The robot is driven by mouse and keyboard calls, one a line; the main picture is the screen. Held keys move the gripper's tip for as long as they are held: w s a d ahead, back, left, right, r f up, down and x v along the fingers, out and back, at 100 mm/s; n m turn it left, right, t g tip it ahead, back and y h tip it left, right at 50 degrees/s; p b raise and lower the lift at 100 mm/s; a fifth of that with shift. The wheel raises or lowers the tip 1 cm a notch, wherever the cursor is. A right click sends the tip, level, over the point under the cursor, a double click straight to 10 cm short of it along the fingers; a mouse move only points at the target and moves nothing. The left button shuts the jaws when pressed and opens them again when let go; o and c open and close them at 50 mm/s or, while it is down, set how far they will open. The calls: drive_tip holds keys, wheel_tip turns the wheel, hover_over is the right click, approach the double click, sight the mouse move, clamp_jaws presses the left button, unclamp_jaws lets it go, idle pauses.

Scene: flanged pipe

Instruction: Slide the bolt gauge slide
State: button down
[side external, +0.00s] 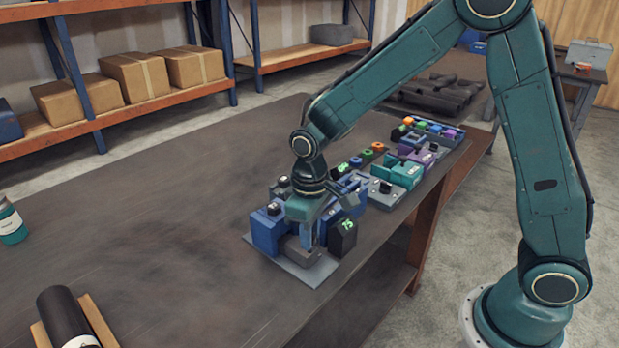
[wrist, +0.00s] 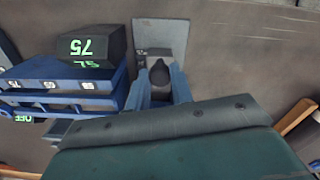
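The bolt gauge is a blue and grey fixture (side external: 264,231) on a light grey plate (side external: 312,272) near the middle of the bench. In the wrist view, a grey slide block with a dark rounded knob (wrist: 160,72) sits in front of the plate (wrist: 160,32). My gripper (side external: 307,240) is lowered into the fixture. In the wrist view its blue fingers (wrist: 161,84) stand on either side of the knob, very close to it. I cannot tell whether they press on it. In the side view the gripper mostly hides the slide.
A dark block marked 75 (wrist: 91,44) stands left of the fingers in the wrist view, near blue labelled rails (wrist: 60,90). Teal (side external: 400,172) and purple fixtures continue toward the bench's far right.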

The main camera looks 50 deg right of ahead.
drive_tip(key=shift+s, duration=1.2)
drive_tip(key=c, duration=1.2)
unclamp_jaws()
drive_tip(key=shift+s, duration=0.1)
wheel_tip(320, 180, up, 14)
